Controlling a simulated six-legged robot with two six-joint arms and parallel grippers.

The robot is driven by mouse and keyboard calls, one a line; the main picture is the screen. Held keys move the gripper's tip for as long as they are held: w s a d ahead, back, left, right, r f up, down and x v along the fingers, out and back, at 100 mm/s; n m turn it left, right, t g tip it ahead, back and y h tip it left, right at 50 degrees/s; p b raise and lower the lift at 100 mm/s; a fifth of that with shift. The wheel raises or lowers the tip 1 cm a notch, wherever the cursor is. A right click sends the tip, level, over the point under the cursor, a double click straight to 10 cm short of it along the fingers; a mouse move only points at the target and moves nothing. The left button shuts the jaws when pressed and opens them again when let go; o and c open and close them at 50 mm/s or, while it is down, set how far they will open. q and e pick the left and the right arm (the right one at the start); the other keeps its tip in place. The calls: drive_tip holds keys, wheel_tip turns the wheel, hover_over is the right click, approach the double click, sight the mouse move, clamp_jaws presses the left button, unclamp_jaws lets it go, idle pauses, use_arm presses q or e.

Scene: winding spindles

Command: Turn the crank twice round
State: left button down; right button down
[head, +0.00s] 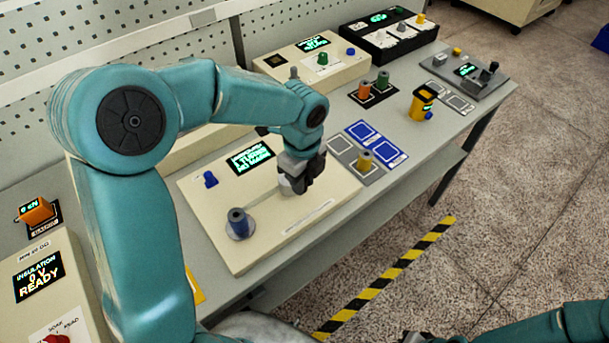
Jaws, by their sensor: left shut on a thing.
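The winder is a cream sloping panel (315,221) on the bench, with a lit display (250,159) whose text seems to include "1 TURNS". A blue spool (239,222) stands upright on a round base at its left front. My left gripper (297,185) points down over the middle of the panel, shut on the crank. The jaws hide the crank's grip and most of the crank. Only dark parts of my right gripper (416,339) show at the bottom edge.
A blue knob (210,179) stands on the panel. To its right are a pad with blue and grey squares (372,135), a tan spool (365,160), green and orange spools (374,86) and a yellow meter (423,103). An insulation tester (60,310) sits at left. Striped floor tape (392,272) runs in front.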

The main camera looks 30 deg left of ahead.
use_arm(q)
drive_tip(key=shift+s+f, duration=0.1)
idle(0.3)
drive_tip(key=c, duration=1)
unclamp_jaws()
drive_tip(key=shift+o, duration=0.2)
wheel_tip(320, 180, up, 16)
drive_tip(key=shift+r, duration=0.25)
